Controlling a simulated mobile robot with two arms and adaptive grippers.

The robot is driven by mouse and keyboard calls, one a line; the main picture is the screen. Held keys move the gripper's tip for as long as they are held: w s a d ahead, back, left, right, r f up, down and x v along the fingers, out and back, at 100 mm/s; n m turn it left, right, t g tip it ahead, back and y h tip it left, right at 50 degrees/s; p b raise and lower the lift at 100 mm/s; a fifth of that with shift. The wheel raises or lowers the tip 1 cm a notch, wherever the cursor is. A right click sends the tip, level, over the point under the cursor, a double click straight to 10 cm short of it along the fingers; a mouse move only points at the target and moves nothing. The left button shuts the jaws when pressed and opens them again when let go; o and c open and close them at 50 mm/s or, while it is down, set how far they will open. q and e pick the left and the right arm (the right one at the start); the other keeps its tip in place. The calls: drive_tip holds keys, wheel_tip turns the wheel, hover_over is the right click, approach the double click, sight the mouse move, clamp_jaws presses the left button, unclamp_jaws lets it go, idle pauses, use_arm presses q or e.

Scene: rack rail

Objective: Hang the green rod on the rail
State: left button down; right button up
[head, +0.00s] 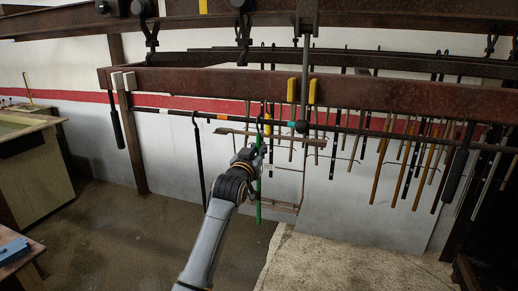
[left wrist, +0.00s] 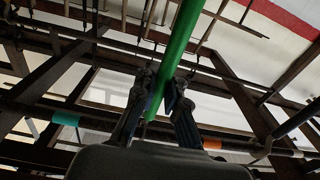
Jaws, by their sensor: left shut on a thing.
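The green rod (head: 258,187) hangs roughly upright in the middle of the head view. My left gripper (head: 252,153) is shut on its upper part. In the left wrist view the green rod (left wrist: 183,35) passes between the two fingers of my left gripper (left wrist: 165,98). The rail (head: 350,130) is a thin dark bar with orange and teal bands, running across just above my gripper. A dark hook shape shows at the rod's top, close to the rail. I cannot tell whether it is over the rail or in front of it. My right gripper is not in view.
A black rod (head: 200,160) hangs from the rail to the left. Several brown and dark rods hang to the right. A rusty beam (head: 220,83) runs above the rail. A workbench (head: 30,150) stands at the far left. Floor between is clear.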

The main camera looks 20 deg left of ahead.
use_arm(q)
drive_tip(key=shift+f, duration=0.25)
idle(0.4)
drive_tip(key=c, duration=1.3)
unclamp_jaws()
drive_tip(key=s, duration=1.2)
drive_tip(key=shift+a+f, duration=0.1)
drive_tip(key=shift+f, duration=0.25)
